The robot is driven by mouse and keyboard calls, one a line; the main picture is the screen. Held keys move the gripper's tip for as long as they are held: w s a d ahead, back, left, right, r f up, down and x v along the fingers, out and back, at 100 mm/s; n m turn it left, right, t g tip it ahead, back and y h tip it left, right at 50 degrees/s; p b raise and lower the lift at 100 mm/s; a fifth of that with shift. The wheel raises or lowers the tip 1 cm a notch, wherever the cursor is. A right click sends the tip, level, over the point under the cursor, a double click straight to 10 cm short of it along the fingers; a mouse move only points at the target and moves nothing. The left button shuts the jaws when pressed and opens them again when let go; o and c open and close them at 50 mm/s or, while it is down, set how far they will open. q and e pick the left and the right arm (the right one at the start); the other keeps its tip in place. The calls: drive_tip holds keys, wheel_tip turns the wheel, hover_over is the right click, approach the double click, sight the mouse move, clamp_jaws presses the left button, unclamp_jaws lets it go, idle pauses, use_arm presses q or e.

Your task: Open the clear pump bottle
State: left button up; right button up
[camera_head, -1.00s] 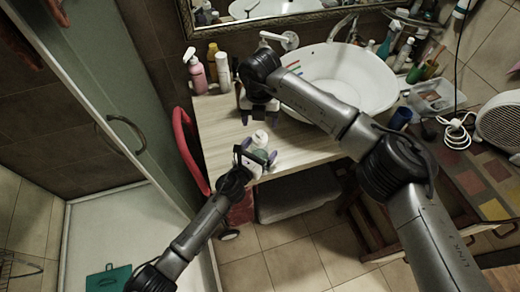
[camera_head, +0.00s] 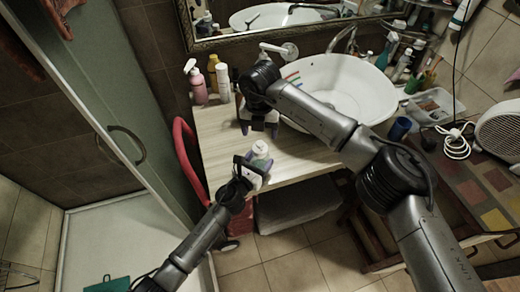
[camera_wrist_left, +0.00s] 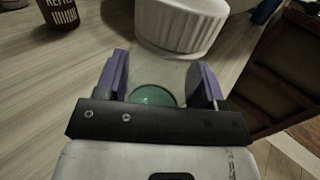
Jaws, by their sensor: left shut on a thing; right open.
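The clear pump bottle (camera_head: 261,158) is at the front part of the wooden counter, with a white ribbed cap (camera_wrist_left: 180,22) on top and green liquid low inside. My left gripper (camera_head: 256,167) is shut on its clear body. The left wrist view shows its purple finger pads (camera_wrist_left: 162,82) on both sides of the bottle, below the cap. My right gripper (camera_head: 258,127) is open and empty. In the head view it is just above the bottle, apart from the cap. I cannot tell whether the bottle touches the counter.
A pink spray bottle (camera_head: 197,86), an orange bottle (camera_head: 213,72) and a white bottle (camera_head: 223,83) stand at the counter's back left. A white basin (camera_head: 345,95) is at the right, partly behind my right arm. The counter's left front (camera_head: 221,150) is clear.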

sight(260, 143)
drive_tip(key=m, duration=0.3)
drive_tip(key=shift+f+m, duration=0.4)
drive_tip(key=shift+f, duration=3.65)
